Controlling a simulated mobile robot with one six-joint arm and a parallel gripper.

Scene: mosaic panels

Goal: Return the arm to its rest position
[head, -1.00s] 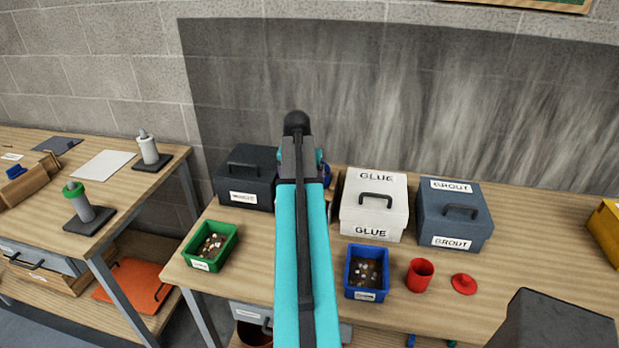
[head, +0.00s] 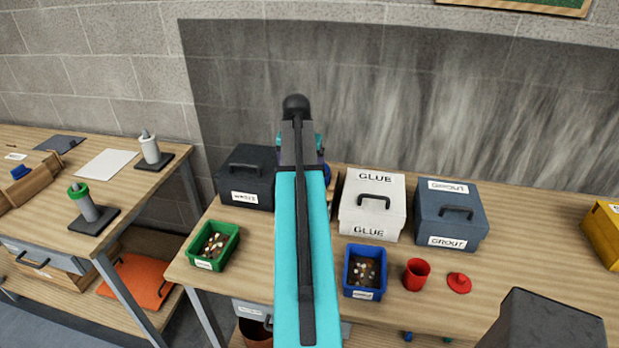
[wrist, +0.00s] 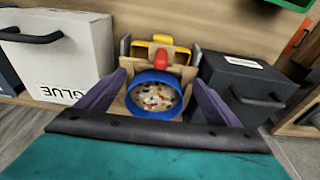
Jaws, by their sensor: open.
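My arm (head: 305,250) stands up the middle of the head view, teal with a dark strip and a black rounded top end. My gripper (wrist: 158,78) shows in the wrist view as two purple fingers set wide apart. A blue round bowl (wrist: 134,106) of small mixed chips appears between them in the picture; I see no finger closed on it. In the head view my arm hides the gripper and most of that bowl.
A white GLUE box (head: 373,203), a GROUT box (head: 451,213) and a dark box (head: 246,177) stand along the bench back. A green bin (head: 214,245), blue bin (head: 365,271), red cup (head: 416,274) and red lid (head: 459,283) sit in front.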

